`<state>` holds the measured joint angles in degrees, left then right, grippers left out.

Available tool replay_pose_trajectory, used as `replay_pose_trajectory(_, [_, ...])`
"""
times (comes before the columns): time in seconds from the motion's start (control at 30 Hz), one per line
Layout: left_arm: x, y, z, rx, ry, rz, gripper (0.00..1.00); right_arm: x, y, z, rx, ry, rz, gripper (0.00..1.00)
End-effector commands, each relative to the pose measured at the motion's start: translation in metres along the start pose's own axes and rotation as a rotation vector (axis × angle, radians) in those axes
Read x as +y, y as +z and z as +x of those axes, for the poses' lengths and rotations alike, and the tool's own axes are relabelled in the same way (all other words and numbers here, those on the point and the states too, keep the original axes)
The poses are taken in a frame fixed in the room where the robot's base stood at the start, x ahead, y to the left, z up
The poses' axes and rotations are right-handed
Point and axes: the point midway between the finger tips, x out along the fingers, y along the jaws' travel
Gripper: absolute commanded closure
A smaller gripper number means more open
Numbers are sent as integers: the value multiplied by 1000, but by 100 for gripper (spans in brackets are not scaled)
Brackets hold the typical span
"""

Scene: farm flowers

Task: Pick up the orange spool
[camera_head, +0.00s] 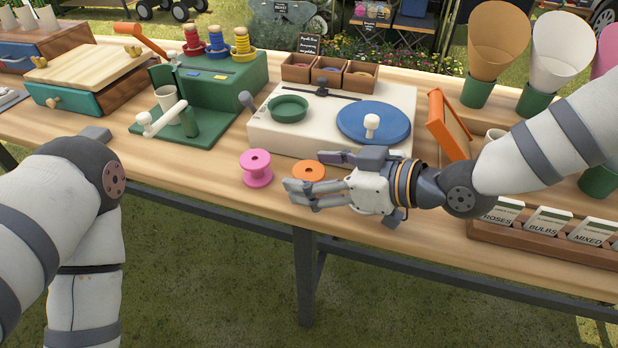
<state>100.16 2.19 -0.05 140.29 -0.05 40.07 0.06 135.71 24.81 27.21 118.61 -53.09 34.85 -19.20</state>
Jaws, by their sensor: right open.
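The orange spool (307,168) stands on the wooden table near its front edge, in front of the cream board with the blue disc. Its lower part is hidden behind my right gripper. My right gripper (301,177) comes in from the right, open, with its fingers pointing left. In the picture its fingers overlap the front of the spool; I cannot tell whether they touch it. A pink spool (257,168) stands just left of the orange one. My left arm comes in at the left, and its gripper does not show.
The cream board (335,142) with a blue disc (373,122) and green dish (288,107) lies behind the spools. A green stand (222,82) with a crank is at the left. A seed packet tray (545,243) is at the right. Table is clear left of the pink spool.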

Motion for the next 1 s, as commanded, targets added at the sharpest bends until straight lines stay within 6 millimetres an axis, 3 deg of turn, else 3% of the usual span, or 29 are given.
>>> replay_pose_trajectory(0.07, [0,0,0,1,0,0,60,0,0,0,0,0,-1,38])
replay_pose_trajectory(0.2, [0,0,0,1,0,0,60,0,0,-1,0,0,-1,69])
replay_pose_trajectory(0.27, [0,0,0,1,0,0,60,0,0,-1,0,0,-1,81])
replay_pose_trajectory(0.67, [0,-1,-2,6,0,0,60,0,-8,-4,1,1,-3,81])
replay_pose_trajectory(0.8, [0,-4,-9,24,1,0,60,0,-34,-14,5,2,-9,81])
replay_pose_trajectory(1.0, [0,7,14,-36,-2,1,60,41,-80,-9,5,1,7,81])
